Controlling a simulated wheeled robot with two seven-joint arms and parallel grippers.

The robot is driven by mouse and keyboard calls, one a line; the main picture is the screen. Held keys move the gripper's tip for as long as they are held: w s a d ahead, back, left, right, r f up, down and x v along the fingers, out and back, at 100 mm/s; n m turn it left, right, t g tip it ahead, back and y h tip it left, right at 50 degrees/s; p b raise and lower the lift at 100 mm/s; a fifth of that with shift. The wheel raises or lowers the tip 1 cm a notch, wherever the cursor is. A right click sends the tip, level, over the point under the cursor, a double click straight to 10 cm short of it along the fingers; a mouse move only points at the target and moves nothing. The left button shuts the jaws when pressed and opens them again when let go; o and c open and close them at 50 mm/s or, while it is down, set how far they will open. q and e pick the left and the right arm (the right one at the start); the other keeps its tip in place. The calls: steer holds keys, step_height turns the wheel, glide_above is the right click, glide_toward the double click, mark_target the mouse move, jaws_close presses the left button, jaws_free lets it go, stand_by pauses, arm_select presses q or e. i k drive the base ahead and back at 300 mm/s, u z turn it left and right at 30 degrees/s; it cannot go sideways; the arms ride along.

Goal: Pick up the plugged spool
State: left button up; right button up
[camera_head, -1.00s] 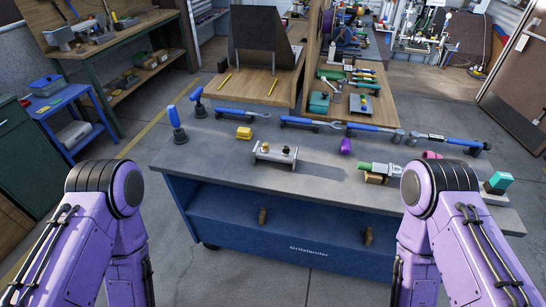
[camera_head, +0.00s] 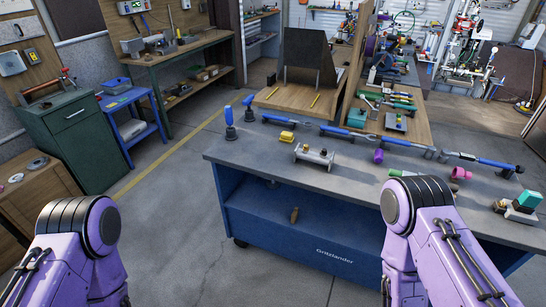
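On the grey-topped blue workbench (camera_head: 280,172) sits a grey metal piece with two knob-like fittings (camera_head: 314,156), near its front edge. A short purple cylinder (camera_head: 378,156) and a magenta one (camera_head: 460,173) stand to its right. I cannot tell from this view which of these is the plugged spool. A green piece (camera_head: 402,173) is partly hidden behind my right arm. Only the upper links of my two purple arms show, at the lower left and lower right. Both grippers are out of view, and nothing on the bench is touched by a visible part of me.
Blue-handled tools (camera_head: 397,143) line the bench's back, with a yellow block (camera_head: 287,136) near them. A teal and white device (camera_head: 523,203) is at the right. A green cabinet (camera_head: 85,140) and a blue cart (camera_head: 127,100) stand left. Open floor (camera_head: 175,195) lies left of the bench.

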mark_target(308, 155)
steer(key=u, duration=0.7)
steer(key=i, duration=1.05)
steer(key=z, duration=0.95)
